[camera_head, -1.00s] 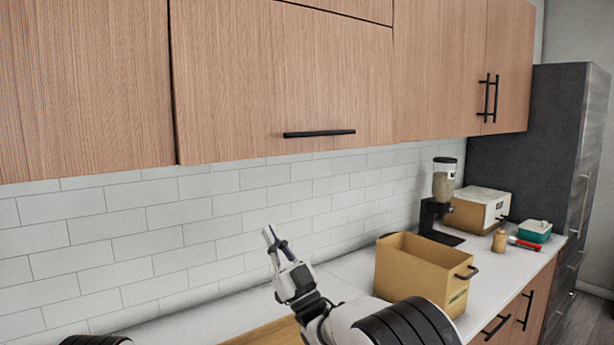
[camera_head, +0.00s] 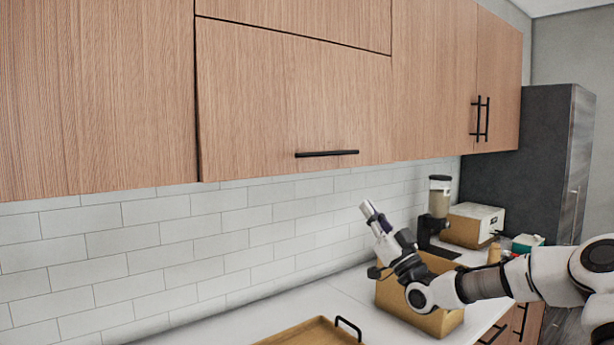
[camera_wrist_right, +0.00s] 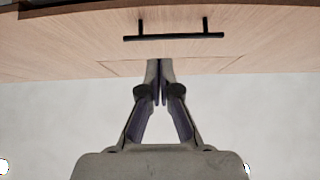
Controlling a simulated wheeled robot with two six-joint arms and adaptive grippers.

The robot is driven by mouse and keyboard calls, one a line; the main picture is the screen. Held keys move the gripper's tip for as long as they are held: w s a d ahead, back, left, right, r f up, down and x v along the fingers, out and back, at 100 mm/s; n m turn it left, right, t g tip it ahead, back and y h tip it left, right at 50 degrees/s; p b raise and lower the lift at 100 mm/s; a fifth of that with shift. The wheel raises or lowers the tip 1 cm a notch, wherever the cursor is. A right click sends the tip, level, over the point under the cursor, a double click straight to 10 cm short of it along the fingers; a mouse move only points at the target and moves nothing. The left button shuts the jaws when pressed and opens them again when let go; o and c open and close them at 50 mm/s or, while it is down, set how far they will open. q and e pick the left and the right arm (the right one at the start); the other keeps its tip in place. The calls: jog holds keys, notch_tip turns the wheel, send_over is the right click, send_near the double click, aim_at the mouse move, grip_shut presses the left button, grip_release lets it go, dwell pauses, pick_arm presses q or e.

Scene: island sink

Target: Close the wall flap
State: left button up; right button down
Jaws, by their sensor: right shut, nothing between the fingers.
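The wall flap (camera_head: 285,105) is a wood-grain cabinet front with a horizontal black handle (camera_head: 327,153) near its lower edge. It hangs about in line with the cabinet fronts beside it, with narrow dark seams around it. My right gripper (camera_head: 365,208) is below and a little right of the handle, apart from the flap, pointing up. In the right wrist view its fingers (camera_wrist_right: 160,68) are shut with nothing between them, and the flap (camera_wrist_right: 75,40) and its handle (camera_wrist_right: 173,37) show ahead of the tips. My left gripper is not in view.
A tan box (camera_head: 425,318) stands on the white counter (camera_head: 235,330) behind my right arm. A wooden tray (camera_head: 310,335) with a black handle lies at the front. A dispenser (camera_head: 438,205) and a carton (camera_head: 478,222) stand further right.

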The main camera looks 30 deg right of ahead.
aim_at(328, 163)
jog(key=p+x, duration=0.2)
jog(key=x, duration=0.2)
jog(key=w+f+p+x, duration=0.1)
jog(key=p+x, duration=0.1)
jog(key=x, duration=0.3)
jog(key=p+x, duration=0.2)
jog(key=x, duration=0.2)
jog(key=shift+w+a+f+p, duration=0.15)
jog(key=shift+w+f+p, duration=0.1)
jog(key=shift+w+p, duration=0.1)
jog(key=shift+w+a, duration=0.1)
jog(key=shift+w, duration=0.1)
jog(key=shift+f, duration=0.1)
jog(key=shift+s, duration=0.15)
